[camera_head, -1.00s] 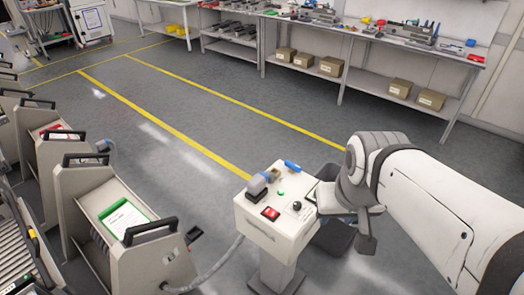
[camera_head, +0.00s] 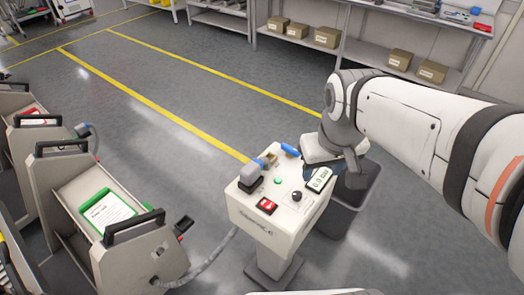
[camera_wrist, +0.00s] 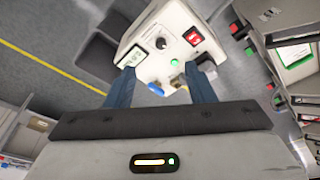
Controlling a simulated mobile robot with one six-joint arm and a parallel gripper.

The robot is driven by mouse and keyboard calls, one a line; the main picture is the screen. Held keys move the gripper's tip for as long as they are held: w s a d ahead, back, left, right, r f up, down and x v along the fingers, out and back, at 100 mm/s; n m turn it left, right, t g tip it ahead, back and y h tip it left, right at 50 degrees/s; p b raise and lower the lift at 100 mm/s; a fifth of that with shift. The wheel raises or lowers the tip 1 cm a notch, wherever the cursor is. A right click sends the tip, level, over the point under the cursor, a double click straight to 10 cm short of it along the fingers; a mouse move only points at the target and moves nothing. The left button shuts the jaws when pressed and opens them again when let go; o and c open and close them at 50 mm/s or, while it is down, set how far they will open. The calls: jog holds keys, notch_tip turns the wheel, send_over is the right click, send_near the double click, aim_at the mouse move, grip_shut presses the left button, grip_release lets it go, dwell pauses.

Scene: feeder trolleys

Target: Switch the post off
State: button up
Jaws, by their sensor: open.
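The post (camera_head: 262,222) is a white pedestal box in the lower middle of the head view. Its sloped top carries a red switch (camera_head: 266,206), a lit green lamp (camera_head: 278,181), a black knob (camera_head: 296,196) and a lit display (camera_head: 319,179). A grey plug (camera_head: 252,176) sits at its left rear. In the wrist view the post top (camera_wrist: 150,28) lies beyond my open, empty gripper (camera_wrist: 158,72). The red switch (camera_wrist: 193,38) is above the right finger and the knob (camera_wrist: 160,43) is between the fingers. No contact is visible.
Grey feeder trolleys (camera_head: 140,262) stand at the left, and a hose (camera_head: 212,262) runs from one towards the post. A shelf bench (camera_head: 385,28) with cardboard boxes stands at the back. The floor between, with yellow lines, is clear.

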aim_at(263, 202)
jog(key=w+a+f+n+g+b, duration=0.1)
jog(key=w+a+f+n+b, duration=0.1)
jog(key=w+a+f+b, duration=0.1)
jog(key=w+a+f+n+b, duration=0.3)
jog(key=w+a+f+b, duration=0.1)
jog(key=f+b, duration=0.3)
jog(key=w+a+f+n+g+b, duration=0.1)
jog(key=w+a+f+n+b, duration=0.2)
jog(key=f, duration=0.5)
jog(key=shift+w+a+g+b, duration=0.25)
jog(key=shift+a+g+b, duration=0.05)
jog(key=shift+a+b, duration=0.6)
jog(key=shift+f, duration=0.3)
notch_tip(263, 202, down, 7)
jog(key=shift+f+b, duration=0.1)
jog(key=shift+b, duration=0.8)
jog(key=shift+c, duration=0.6)
